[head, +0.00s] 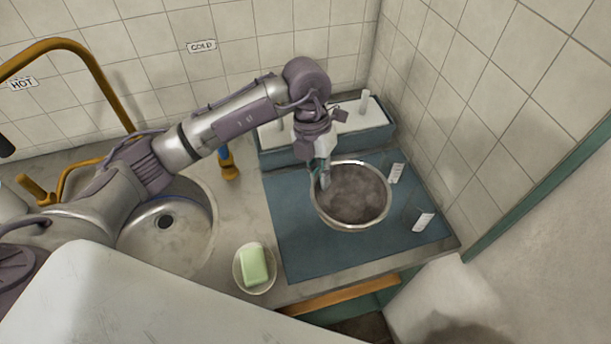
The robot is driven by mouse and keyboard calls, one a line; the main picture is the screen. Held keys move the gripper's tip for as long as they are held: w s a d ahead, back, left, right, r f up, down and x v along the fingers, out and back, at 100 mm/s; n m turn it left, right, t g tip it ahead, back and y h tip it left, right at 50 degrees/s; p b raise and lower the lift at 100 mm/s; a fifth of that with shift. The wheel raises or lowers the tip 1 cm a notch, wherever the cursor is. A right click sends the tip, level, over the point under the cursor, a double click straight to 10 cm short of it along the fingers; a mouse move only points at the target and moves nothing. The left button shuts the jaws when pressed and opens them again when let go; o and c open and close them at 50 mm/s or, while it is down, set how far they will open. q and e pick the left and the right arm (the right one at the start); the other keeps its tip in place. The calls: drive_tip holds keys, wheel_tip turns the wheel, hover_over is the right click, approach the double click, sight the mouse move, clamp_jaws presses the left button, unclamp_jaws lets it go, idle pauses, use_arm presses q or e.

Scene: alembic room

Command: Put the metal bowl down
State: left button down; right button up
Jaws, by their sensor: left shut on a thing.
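The metal bowl (377,219) is a round silver bowl with a dull grey-brown inside. It shows right of centre in the head view, over a blue-grey mat (299,250) on the counter. My left gripper (322,177) reaches in from the left and is shut on the bowl's left rim. The bowl looks about level; I cannot tell whether its base touches the mat. My right gripper is not in view.
A green soap bar (254,264) in a round dish and a sink (166,236) lie to the left. A rack (349,126) stands behind the mat. Glass-like items with white labels (423,221) stand close right of the bowl, near the wall. The mat's front left is clear.

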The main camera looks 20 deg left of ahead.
use_arm(q)
drive_tip(key=w+a+f, duration=0.1)
drive_tip(key=a, duration=0.1)
drive_tip(key=w+a+f+p, duration=0.1)
drive_tip(key=a, duration=0.1)
drive_tip(key=w+a+f, duration=0.1)
drive_tip(key=a+f, duration=0.1)
drive_tip(key=shift+w+p, duration=0.25)
drive_tip(key=shift+p, duration=0.1)
drive_tip(key=shift+f, duration=0.4)
wheel_tip(320, 180, down, 4)
drive_tip(key=shift+w+r+p, duration=0.1)
drive_tip(key=shift+r+p, duration=0.15)
drive_tip(key=shift+p, duration=0.5)
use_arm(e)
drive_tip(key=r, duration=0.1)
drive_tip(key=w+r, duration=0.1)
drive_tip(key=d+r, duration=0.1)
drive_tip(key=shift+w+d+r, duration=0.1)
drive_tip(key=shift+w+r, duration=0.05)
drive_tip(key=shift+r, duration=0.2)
use_arm(q)
drive_tip(key=shift+f, duration=0.1)
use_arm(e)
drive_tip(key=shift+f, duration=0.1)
use_arm(q)
drive_tip(key=c, duration=1.3)
unclamp_jaws()
drive_tip(key=shift+o, duration=0.2)
